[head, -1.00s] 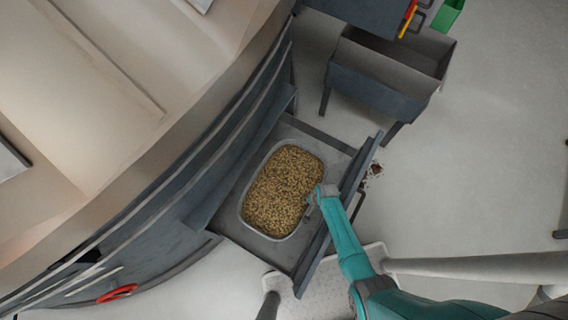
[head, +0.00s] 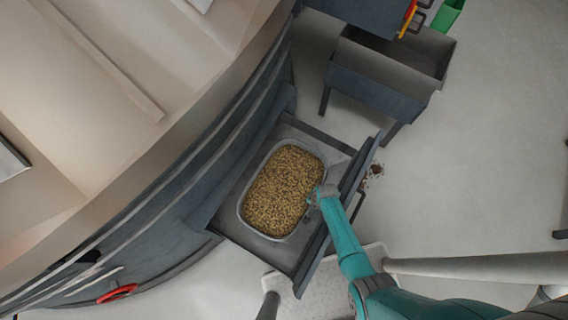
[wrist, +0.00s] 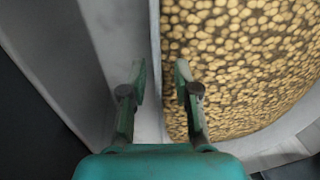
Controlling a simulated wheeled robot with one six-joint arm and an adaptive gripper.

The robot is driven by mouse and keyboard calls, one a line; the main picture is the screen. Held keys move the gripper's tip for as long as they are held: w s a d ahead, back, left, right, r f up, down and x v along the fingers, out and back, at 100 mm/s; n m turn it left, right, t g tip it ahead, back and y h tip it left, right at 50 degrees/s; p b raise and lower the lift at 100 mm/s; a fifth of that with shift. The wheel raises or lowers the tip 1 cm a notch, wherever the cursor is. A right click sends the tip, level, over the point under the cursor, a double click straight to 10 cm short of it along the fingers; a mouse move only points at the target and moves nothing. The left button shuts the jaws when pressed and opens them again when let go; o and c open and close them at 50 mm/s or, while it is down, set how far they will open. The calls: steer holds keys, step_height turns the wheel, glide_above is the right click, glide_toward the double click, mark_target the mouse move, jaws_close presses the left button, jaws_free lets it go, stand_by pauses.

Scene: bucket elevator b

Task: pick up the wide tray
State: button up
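The wide tray (head: 240,207) is a grey, round-cornered tray full of small tan pieces. It lies in the pulled-out drawer. My gripper (head: 318,196) is at the tray's right side, by the drawer front. In the wrist view, my gripper (wrist: 160,85) has its two fingers on either side of the tray's thin rim (wrist: 155,40), one outside and one over the contents. A gap shows between the fingers, and they look open around the rim. The fingertips' depth along the wall is hard to judge.
The drawer (head: 318,258) is open, with its front panel close to my gripper. A dark grey bin on legs (head: 375,88) stands beyond it. A large curved machine housing (head: 120,95) fills the left. Brown debris (head: 375,171) lies on the floor. Open floor is at right.

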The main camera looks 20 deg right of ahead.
jaws_close()
steer(key=shift+r, duration=0.1)
